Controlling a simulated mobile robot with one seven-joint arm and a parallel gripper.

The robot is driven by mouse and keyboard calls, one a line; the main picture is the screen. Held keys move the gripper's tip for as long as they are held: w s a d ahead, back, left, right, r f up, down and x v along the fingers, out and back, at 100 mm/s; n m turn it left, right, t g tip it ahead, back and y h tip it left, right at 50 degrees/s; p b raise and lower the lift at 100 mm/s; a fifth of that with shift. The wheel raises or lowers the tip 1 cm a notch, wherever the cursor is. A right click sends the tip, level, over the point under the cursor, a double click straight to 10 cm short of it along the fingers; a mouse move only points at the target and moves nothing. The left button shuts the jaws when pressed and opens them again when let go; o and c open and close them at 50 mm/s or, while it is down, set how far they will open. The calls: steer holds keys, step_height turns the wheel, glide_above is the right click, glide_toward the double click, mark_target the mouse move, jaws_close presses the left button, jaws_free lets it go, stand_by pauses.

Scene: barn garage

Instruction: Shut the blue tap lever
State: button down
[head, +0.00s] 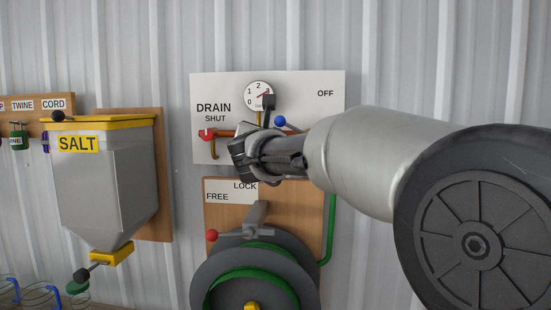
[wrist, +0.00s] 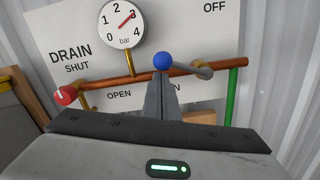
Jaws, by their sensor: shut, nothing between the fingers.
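The blue tap lever's round knob (wrist: 162,61) shows in the wrist view, in front of the copper pipe; a grey bar runs right from it, roughly along the pipe. The knob also shows in the head view (head: 279,120), just above my wrist. My gripper (wrist: 161,80) is shut and empty, its fingertips just below the knob in the picture; I cannot tell whether they touch it. In the head view my gripper (head: 258,153) is in front of the board and covers part of the pipe. "OFF" is at the board's upper right; a label ending in "N" is partly hidden by the fingers.
A red-knobbed drain lever (wrist: 66,95) is at the left end of the pipe. A pressure gauge (wrist: 122,25) is above it. Below are a hose reel (head: 207,286) and its red-knobbed lever (head: 212,235); a salt hopper (head: 100,185) hangs left.

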mark_target(283, 118)
steer(key=r+m+b, duration=0.2)
steer(key=m, duration=0.1)
steer(key=shift+d, duration=0.35)
steer(key=r+m+b, duration=0.1)
steer(key=d+m, duration=0.1)
steer(key=m, duration=0.1)
steer(key=shift+r+b, duration=0.35)
steer(key=shift+s+d+r+m+h+b, duration=0.15)
steer(key=shift+d+r+m+b, duration=0.4)
steer(key=shift+d+r+m, duration=0.65)
steer(key=shift+w+d+r+m+h+b, duration=0.15)
steer(key=shift+d+r+m+b, duration=0.5)
steer(key=shift+m, duration=1.05)
steer(key=shift+s+d+f, duration=0.1)
steer(key=shift+d+f, duration=0.05)
steer(key=shift+d, duration=0.1)
